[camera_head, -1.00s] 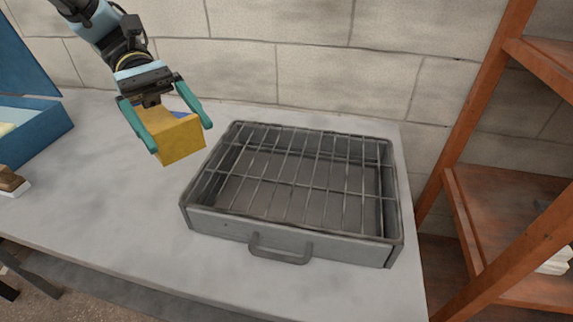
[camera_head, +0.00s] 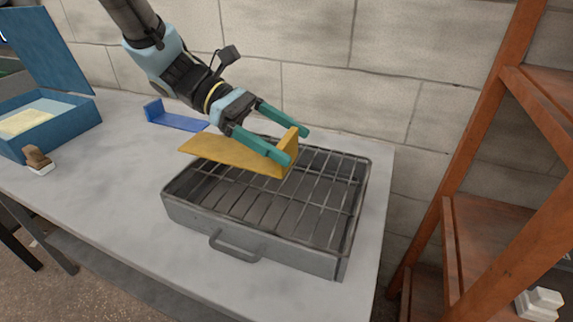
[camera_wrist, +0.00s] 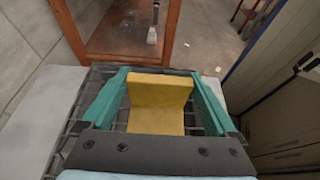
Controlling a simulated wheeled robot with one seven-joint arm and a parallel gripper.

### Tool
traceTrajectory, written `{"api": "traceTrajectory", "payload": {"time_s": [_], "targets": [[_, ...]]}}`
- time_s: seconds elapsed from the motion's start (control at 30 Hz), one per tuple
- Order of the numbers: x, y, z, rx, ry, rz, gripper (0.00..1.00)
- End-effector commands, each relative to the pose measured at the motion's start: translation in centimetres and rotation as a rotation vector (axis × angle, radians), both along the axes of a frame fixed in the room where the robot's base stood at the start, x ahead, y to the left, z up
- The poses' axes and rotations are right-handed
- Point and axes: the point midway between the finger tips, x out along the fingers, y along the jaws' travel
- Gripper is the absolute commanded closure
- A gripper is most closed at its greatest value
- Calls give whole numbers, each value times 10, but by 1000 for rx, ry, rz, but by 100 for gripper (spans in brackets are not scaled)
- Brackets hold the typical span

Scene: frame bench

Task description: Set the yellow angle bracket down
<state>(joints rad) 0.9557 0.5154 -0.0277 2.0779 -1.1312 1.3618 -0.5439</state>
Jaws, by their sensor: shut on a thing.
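The yellow angle bracket (camera_head: 235,154) is an L-shaped piece with a long flat plate and a short upright end. My gripper (camera_head: 285,145) is shut on the yellow angle bracket near its upright end. The bracket is over the back left part of the grey wire-topped tray (camera_head: 240,238); I cannot tell whether it touches the wires. In the wrist view the bracket (camera_wrist: 158,95) sits between the two green fingers, its upright end at the far side. Part of the tray's grid is hidden behind the bracket and fingers.
A blue angle bracket (camera_head: 175,120) lies on the bench (camera_head: 110,185) behind the tray's left side. An open blue box (camera_head: 60,128) and a small brown-and-white brush-like thing (camera_head: 38,160) are at the left. An orange-brown shelf rack (camera_head: 462,130) stands at the right. The bench's left middle is clear.

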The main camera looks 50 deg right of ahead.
Motion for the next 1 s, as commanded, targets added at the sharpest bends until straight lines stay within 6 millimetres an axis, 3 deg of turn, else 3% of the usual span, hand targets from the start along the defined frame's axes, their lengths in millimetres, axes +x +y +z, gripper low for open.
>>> {"api": "traceTrajectory", "payload": {"time_s": [0.4,0.83,0.87,1.0], "targets": [[-1,0,-49,1,2,-1,87],[0,0,-57,-2,-1,-2,87],[0,0,-56,-2,-1,-2,3],[0,0,-56,-2,-1,-2,0]]}}
